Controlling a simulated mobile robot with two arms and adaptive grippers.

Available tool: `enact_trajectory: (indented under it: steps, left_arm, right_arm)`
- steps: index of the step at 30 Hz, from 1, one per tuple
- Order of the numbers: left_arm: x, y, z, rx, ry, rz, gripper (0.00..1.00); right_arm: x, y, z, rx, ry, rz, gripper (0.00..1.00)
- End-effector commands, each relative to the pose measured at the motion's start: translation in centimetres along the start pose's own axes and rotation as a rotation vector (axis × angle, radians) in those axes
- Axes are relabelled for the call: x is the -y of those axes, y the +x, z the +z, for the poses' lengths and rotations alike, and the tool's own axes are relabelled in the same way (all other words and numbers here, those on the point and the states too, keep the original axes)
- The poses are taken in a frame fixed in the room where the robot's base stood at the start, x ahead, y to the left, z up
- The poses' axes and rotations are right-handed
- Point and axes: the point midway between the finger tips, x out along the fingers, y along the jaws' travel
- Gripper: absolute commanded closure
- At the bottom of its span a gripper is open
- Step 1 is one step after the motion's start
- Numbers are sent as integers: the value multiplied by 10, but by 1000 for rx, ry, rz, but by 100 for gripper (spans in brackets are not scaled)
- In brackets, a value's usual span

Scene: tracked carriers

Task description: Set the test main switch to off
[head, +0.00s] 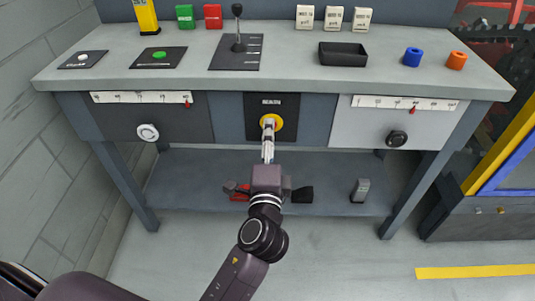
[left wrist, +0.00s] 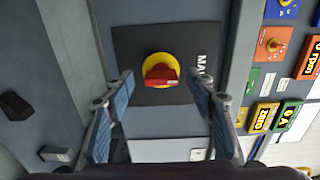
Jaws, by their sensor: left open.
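The main switch is a red knob on a yellow disc (head: 270,121), on a black plate marked MAIN (head: 271,102) at the middle of the bench front. In the left wrist view the red knob (left wrist: 161,75) is centred on its yellow disc, its long side across the label's line of writing. My left gripper (head: 268,148) is in front of the switch, pointing at it. In the left wrist view its two blue-padded fingers (left wrist: 160,80) are spread apart, one on each side of the knob, with visible gaps. My right gripper is not in view.
A white knob (head: 148,132) and a black knob (head: 397,138) sit under scales either side. A lever (head: 238,28), a black tray (head: 343,54) and several blocks stand on the bench top. The lower shelf (head: 190,180) holds a grey object (head: 360,190) and a black block (head: 303,195).

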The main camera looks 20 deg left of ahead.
Motion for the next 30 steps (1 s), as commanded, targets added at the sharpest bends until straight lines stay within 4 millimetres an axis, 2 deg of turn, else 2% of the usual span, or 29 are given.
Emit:
enact_trajectory:
  steps: [9,15,21,30]
  left_arm:
    - [-2,-66,0,1,-1,5,49]
    - [-1,-96,1,1,0,3,49]
    - [0,-108,1,2,0,1,49]
    - [0,-108,1,2,-1,1,49]
  right_arm:
    - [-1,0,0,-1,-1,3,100]
    - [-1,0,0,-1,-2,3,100]
    - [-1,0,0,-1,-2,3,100]
    - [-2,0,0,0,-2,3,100]
